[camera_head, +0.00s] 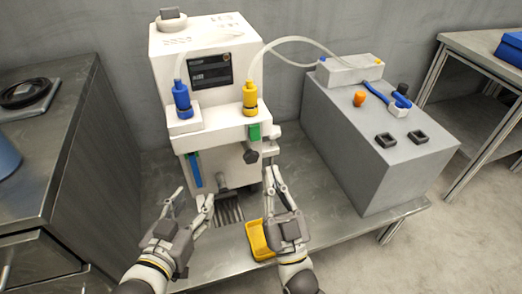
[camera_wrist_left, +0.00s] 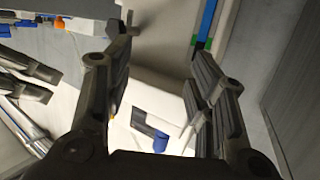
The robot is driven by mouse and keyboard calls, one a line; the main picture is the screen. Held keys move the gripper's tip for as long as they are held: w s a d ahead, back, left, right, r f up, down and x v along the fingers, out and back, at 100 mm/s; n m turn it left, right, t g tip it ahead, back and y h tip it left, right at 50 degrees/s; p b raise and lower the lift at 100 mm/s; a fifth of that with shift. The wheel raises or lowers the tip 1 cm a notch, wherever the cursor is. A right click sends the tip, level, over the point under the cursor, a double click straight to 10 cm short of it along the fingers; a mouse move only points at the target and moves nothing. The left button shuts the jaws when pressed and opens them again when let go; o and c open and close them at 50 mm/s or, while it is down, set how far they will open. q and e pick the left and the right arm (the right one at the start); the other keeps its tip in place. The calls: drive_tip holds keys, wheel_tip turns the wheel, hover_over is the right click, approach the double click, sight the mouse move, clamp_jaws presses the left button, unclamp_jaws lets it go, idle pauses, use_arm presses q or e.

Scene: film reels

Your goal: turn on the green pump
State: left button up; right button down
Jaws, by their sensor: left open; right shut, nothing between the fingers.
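A white machine (camera_head: 205,55) stands on the metal bench in the head view. A green block (camera_head: 254,132) is on its front right, below the yellow-capped bottle (camera_head: 249,98); I cannot tell if this is the green pump. A black knob (camera_head: 250,156) sits just below the block. A blue strip (camera_head: 195,171) runs down the machine's front left. My left gripper (camera_head: 194,195) is open and empty, low before the machine; its fingers also show in the left wrist view (camera_wrist_left: 160,45). My right gripper (camera_head: 274,178) is shut and empty, below and right of the green block.
A yellow tray (camera_head: 257,240) lies on the bench beside my right gripper. A grey box (camera_head: 370,145) with an orange knob (camera_head: 359,98) and blue parts stands to the right. A blue bottle (camera_head: 182,100) stands on the machine's left ledge. A metal cabinet (camera_head: 70,150) is on the left.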

sight(255, 127)
drive_tip(key=shift+w+a+r+b, duration=0.25)
drive_tip(key=shift+w+a, duration=0.1)
drive_tip(key=shift+w, duration=0.75)
drive_tip(key=shift+w+a+r+b, duration=0.25)
drive_tip(key=shift+w+a+b, duration=0.1)
drive_tip(key=shift+w, duration=0.8)
drive_tip(key=shift+w+a+r+b, duration=0.25)
drive_tip(key=shift+w+a, duration=0.1)
drive_tip(key=shift+w, duration=0.75)
use_arm(q)
wheel_tip(255, 127, up, 8)
drive_tip(key=d+t+h, duration=0.1)
drive_tip(key=t, duration=0.3)
drive_tip(key=shift+w+d+t, duration=0.15)
drive_tip(key=shift+w+t, duration=0.15)
drive_tip(key=shift+w, duration=0.05)
drive_tip(key=shift+f, duration=0.1)
